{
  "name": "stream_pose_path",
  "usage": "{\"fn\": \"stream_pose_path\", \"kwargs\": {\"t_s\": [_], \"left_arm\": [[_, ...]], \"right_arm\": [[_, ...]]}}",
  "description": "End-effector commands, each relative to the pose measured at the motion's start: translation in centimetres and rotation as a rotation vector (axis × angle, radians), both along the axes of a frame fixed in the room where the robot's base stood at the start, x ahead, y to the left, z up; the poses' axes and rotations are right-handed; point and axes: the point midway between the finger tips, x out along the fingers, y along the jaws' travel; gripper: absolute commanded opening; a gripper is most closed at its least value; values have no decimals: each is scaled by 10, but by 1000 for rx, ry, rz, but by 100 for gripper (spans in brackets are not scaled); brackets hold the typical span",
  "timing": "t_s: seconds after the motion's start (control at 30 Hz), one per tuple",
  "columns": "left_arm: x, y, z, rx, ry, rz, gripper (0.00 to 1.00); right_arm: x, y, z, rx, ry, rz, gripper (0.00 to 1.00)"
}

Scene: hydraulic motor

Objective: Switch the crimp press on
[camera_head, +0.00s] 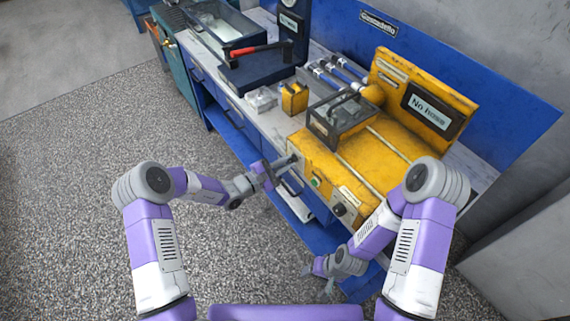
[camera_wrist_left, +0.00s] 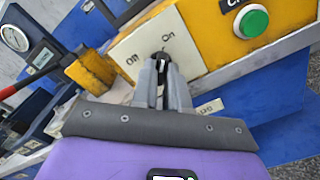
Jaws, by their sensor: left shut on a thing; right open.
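The yellow crimp press (camera_head: 385,150) stands on the bench, its sign reading "No hose". In the left wrist view, a cream plate (camera_wrist_left: 135,42) on its front carries the words "Off" and "On". A black switch knob (camera_wrist_left: 161,57) is on this plate. My left gripper (camera_wrist_left: 163,78) is shut on the knob, its fingers on either side; they hide most of it. In the head view my left gripper (camera_head: 290,161) is at the press's front left corner. My right gripper (camera_head: 329,277) is open and empty, low in front of the bench.
A green button (camera_wrist_left: 254,21) sits right of the switch plate, and a black dial (camera_head: 338,209) is further along the front. A clear-covered guard (camera_head: 342,117) stands on the press. A yellow block (camera_head: 294,98) and a red-handled tool (camera_head: 262,50) are to the left.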

Motion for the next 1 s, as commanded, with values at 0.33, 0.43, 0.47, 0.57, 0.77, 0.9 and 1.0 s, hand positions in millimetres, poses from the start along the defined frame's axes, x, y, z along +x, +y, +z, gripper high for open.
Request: {"fn": "stream_pose_path", "kwargs": {"t_s": [0.33,0.43,0.47,0.57,0.77,0.9,1.0], "left_arm": [[0,1,-1,23,-25,1,0],[0,1,-1,23,-26,1,0],[0,1,-1,23,-26,1,0],[0,1,-1,24,-26,1,0],[0,1,-1,22,-26,0,39],[0,0,0,21,-26,0,39],[0,1,0,21,-26,0,39]], "right_arm": [[0,0,-1,0,0,0,64],[0,0,-1,0,0,0,64],[0,0,-1,0,0,0,64],[0,0,-1,0,0,0,64],[0,0,-1,0,0,0,64],[0,0,-1,0,0,0,64],[0,0,-1,0,0,0,64]]}}
